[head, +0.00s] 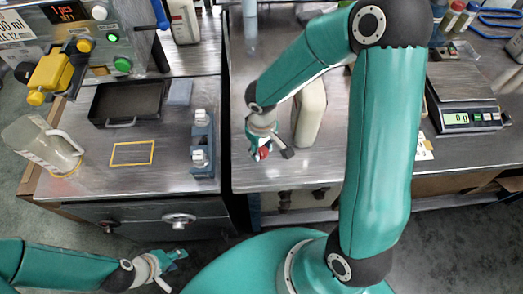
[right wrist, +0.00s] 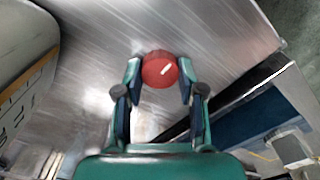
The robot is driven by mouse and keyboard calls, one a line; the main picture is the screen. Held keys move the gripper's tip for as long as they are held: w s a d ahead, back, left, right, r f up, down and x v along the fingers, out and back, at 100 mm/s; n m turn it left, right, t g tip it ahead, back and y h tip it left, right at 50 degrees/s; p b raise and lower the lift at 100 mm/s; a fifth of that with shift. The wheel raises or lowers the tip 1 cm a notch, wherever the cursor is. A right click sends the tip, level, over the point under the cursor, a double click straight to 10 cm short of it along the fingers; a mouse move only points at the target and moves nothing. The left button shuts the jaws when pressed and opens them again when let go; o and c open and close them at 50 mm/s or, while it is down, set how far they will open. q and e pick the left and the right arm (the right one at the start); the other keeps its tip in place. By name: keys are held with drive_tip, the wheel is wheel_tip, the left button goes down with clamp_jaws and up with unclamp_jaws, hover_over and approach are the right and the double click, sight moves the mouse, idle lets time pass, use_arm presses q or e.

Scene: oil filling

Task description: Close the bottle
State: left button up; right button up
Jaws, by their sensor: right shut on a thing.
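A red cap (head: 263,153) is held between the fingertips of my right gripper (head: 262,148), above the metal table. In the right wrist view the cap (right wrist: 159,69) sits between both fingers, seen from its round top. A beige bottle (head: 309,115) stands just right of the right gripper, apart from it. It also shows at the left edge of the right wrist view (right wrist: 22,45). I cannot make out the bottle's mouth. My left gripper (head: 172,268) is at the bottom left, its fingers spread and empty, away from the table.
A clear jug (head: 40,143) with a handle stands on the left table, near a black tray (head: 126,101) and a blue holder (head: 202,145). A scale (head: 468,117) stands at the right. A gap separates the two tables.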

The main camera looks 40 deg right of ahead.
sight(261, 150)
wheel_tip(261, 150, up, 20)
drive_tip(key=shift+p, duration=0.35)
idle(0.5)
drive_tip(key=shift+w+f, duration=0.1)
